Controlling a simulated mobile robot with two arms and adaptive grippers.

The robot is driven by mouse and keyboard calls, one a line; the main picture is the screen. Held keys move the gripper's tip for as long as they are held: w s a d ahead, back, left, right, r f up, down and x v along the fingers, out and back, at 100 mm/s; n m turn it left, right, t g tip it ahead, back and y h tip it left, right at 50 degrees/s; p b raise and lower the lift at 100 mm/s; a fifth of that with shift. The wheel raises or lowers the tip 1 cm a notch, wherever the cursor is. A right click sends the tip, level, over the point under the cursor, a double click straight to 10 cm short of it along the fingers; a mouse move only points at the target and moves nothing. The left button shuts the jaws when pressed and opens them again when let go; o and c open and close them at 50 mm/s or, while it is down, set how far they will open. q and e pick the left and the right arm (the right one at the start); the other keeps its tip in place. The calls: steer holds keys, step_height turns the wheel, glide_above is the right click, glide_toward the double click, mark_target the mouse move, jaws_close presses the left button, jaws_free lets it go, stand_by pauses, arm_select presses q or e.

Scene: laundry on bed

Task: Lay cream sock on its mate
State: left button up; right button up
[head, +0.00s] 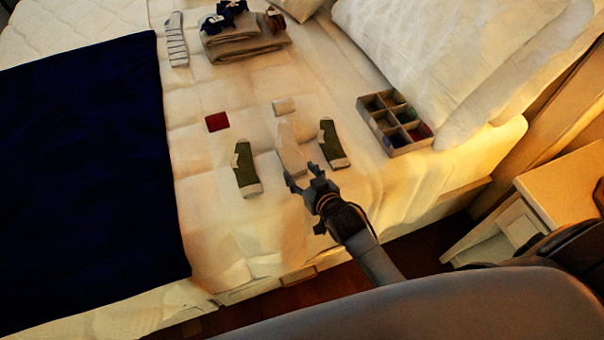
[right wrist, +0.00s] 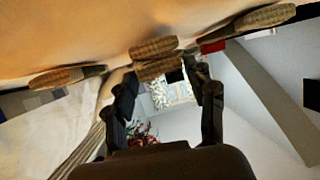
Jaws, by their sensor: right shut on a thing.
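In the head view a cream sock (head: 290,150) shows just beyond my right gripper (head: 303,178), between two olive socks. My right gripper is shut on a cream sock, holding it by its near end. In the right wrist view the held sock's ribbed end (right wrist: 158,69) shows between the fingers, shaded brown. A second ribbed sock end (right wrist: 153,47) lies right beside it against the bed. The two are nearly lined up; I cannot tell whether they touch. From the head the two cream socks cannot be told apart. My left gripper is not in view.
Olive socks lie left (head: 245,168) and right (head: 333,144) of the cream sock. A red cloth (head: 217,122), a small cream cloth (head: 284,106) and a divided box (head: 386,142) lie around. Folded towels (head: 245,45) and a striped sock (head: 176,40) are farther back.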

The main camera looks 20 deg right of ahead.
steer(key=shift+f, duration=0.15)
steer(key=o, duration=0.9)
steer(key=v, duration=1.2)
